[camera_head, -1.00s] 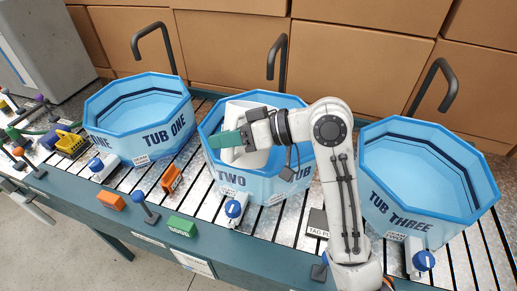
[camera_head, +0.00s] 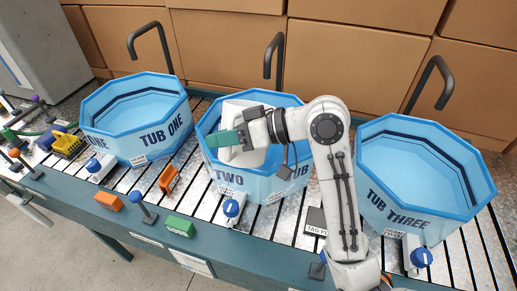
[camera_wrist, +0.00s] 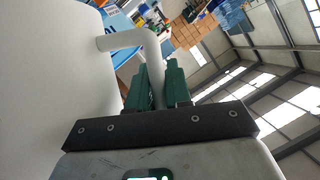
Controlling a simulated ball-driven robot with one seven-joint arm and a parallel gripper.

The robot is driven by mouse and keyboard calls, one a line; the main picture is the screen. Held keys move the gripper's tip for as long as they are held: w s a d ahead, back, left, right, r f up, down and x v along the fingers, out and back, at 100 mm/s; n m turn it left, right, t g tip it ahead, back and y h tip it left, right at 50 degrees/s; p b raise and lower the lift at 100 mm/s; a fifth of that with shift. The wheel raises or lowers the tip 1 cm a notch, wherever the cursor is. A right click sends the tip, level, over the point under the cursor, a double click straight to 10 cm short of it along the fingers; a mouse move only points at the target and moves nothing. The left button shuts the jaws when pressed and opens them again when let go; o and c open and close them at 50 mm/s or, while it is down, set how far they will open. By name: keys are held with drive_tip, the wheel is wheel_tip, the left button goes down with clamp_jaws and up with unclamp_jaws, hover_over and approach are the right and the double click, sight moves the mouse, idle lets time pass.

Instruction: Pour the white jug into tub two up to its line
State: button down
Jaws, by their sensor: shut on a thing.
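The white jug (camera_head: 247,155) is over tub two (camera_head: 262,184), tilted, partly hidden behind my gripper and arm. My gripper (camera_head: 229,138) is at tub two's left side, its green fingers on the jug. In the wrist view my gripper (camera_wrist: 160,85) is shut on the handle of the white jug (camera_wrist: 55,80), whose body fills the left. Tub two is a light blue octagonal tub with dark lettering. Its line and its water level are hidden behind the jug and arm. The jug's mouth and any stream are not clearly visible.
Tub one (camera_head: 135,125) stands left and tub three (camera_head: 420,190) right, both holding blue water. Dark curved spouts (camera_head: 275,55) rise behind the tubs. Cardboard boxes (camera_head: 230,50) stand behind.

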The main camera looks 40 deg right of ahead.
drive_tip(key=shift+r, duration=0.2)
drive_tip(key=shift+w+d+r+p, duration=0.1)
drive_tip(key=shift+r+p, duration=0.6)
drive_tip(key=shift+p, duration=0.2)
drive_tip(key=shift+w+d+r+m+y+p, duration=0.1)
drive_tip(key=shift+r+m+y+p, duration=0.3)
drive_tip(key=shift+r+m+p, duration=0.15)
drive_tip(key=shift+f, duration=0.1)
idle(0.7)
drive_tip(key=shift+w+d+r+m+y+p, duration=0.2)
drive_tip(key=shift+r+m+p, duration=0.15)
drive_tip(key=shift+r+p, duration=0.2)
drive_tip(key=shift+w+d+r+m+y+p, duration=0.15)
drive_tip(key=shift+r+m+p, duration=0.2)
drive_tip(key=shift+r, duration=0.3)
drive_tip(key=shift+s, duration=0.1)
idle(1.1)
